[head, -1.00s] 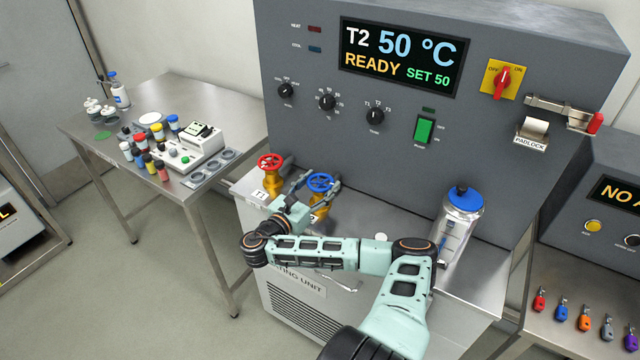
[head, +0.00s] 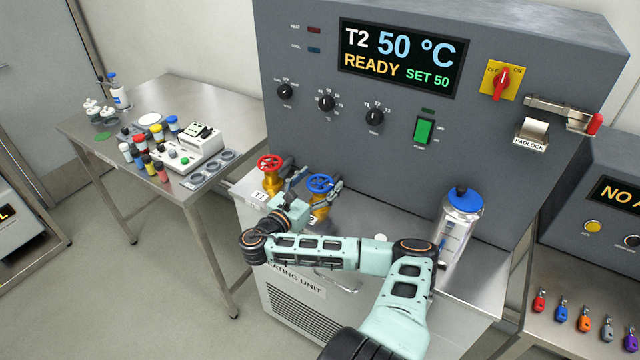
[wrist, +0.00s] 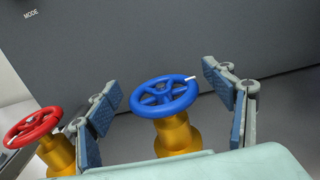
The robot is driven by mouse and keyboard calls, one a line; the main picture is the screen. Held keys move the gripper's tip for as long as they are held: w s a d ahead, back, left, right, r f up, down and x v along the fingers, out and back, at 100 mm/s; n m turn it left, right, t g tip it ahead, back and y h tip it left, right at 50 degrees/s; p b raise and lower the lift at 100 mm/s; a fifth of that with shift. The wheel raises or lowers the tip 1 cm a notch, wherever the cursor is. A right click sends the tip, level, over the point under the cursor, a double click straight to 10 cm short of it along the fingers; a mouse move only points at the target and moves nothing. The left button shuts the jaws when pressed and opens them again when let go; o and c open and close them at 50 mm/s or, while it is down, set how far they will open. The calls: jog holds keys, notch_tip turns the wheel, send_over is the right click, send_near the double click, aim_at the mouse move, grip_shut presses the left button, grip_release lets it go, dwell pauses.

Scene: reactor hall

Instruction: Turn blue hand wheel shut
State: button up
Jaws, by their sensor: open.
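The blue hand wheel (head: 320,184) sits on a brass valve body on the steel top of the heating unit. In the wrist view the blue wheel (wrist: 166,97) lies between my two open fingers, with a white mark on its rim at the right. My gripper (head: 313,196) is open around the wheel; in the wrist view its fingers (wrist: 168,112) stand apart to either side, with gaps to the rim. Whether the pads are level with the rim is hard to tell.
A red hand wheel (head: 270,162) on a brass valve stands just left, close to my left finger. The grey control panel (head: 350,140) rises behind the valves. A silver flask with a blue lid (head: 461,215) stands to the right. The display reads T2 50 °C, READY, SET 50.

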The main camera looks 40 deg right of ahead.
aim_at(320, 181)
notch_tip(320, 181, up, 9)
jog(key=shift+d, duration=0.1)
dwell(0.4)
